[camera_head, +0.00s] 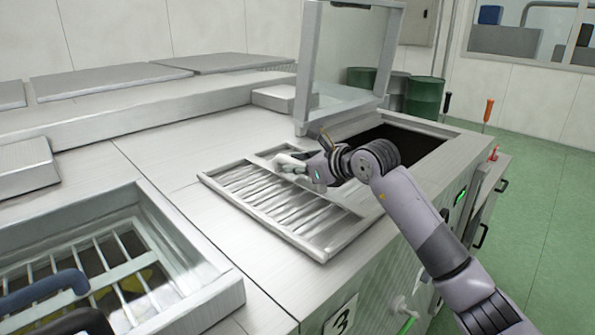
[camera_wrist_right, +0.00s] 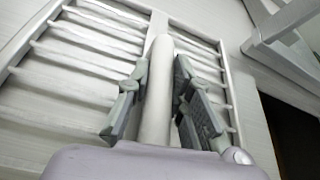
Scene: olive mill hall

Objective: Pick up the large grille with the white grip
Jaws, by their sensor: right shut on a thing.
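The large grille (camera_head: 251,196) is a metal frame with several slats, lying on the steel machine top beside the open hatch. Its white grip (camera_head: 291,160) is at the grille's upper middle part. My right gripper (camera_head: 300,168) reaches in from the right and is shut on the white grip. In the right wrist view the white grip (camera_wrist_right: 157,95) stands between the two grey fingers (camera_wrist_right: 155,112), with the grille (camera_wrist_right: 85,50) behind it. The grille looks flat on the top; I cannot tell whether it is lifted slightly. My left gripper does not show.
An open hatch (camera_head: 408,147) with a raised clear lid (camera_head: 345,62) lies just behind my right arm. Another bay with a fixed grating (camera_head: 95,262) is at lower left, with blue and black handles in front. Green drums (camera_head: 424,97) stand behind the machine.

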